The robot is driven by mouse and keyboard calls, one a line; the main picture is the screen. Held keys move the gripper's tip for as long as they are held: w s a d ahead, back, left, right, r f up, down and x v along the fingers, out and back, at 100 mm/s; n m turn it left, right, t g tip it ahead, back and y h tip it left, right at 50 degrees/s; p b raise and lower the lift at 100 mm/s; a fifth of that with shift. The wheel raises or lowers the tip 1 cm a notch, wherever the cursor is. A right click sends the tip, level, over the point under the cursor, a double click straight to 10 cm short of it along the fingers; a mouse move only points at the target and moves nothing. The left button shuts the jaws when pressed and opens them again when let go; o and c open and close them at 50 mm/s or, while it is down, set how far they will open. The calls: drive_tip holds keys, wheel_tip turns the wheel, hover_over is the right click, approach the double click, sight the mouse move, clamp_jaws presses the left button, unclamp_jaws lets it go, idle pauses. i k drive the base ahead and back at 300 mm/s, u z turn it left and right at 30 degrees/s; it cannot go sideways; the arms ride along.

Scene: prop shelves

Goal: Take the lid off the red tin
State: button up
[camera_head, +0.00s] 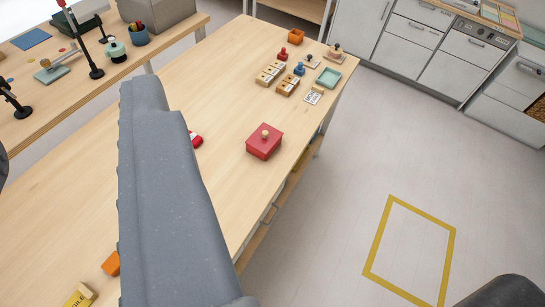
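The red tin (263,149) is a square box on the wooden table, near the table's right edge. Its red lid (257,138) is on top, with a round light-wood knob (265,132) in the middle. The lid appears to sit flat on the tin. A large grey link of my arm crosses the left-centre of the view, apart from the tin in the picture. I cannot make out my gripper's fingers in this view.
A small red object (196,140) is partly hidden behind my arm. Several blocks, a teal tray (328,77) and small props stand at the table's far end. Orange and yellow items lie near the bottom left. The tabletop around the tin is clear.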

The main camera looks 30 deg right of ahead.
sight(263, 139)
drive_tip(key=k, duration=0.85)
drive_tip(key=z, duration=0.7)
drive_tip(key=i, duration=0.85)
drive_tip(key=z, duration=0.4)
drive_tip(key=i, duration=1.2)
drive_tip(key=u, duration=0.6)
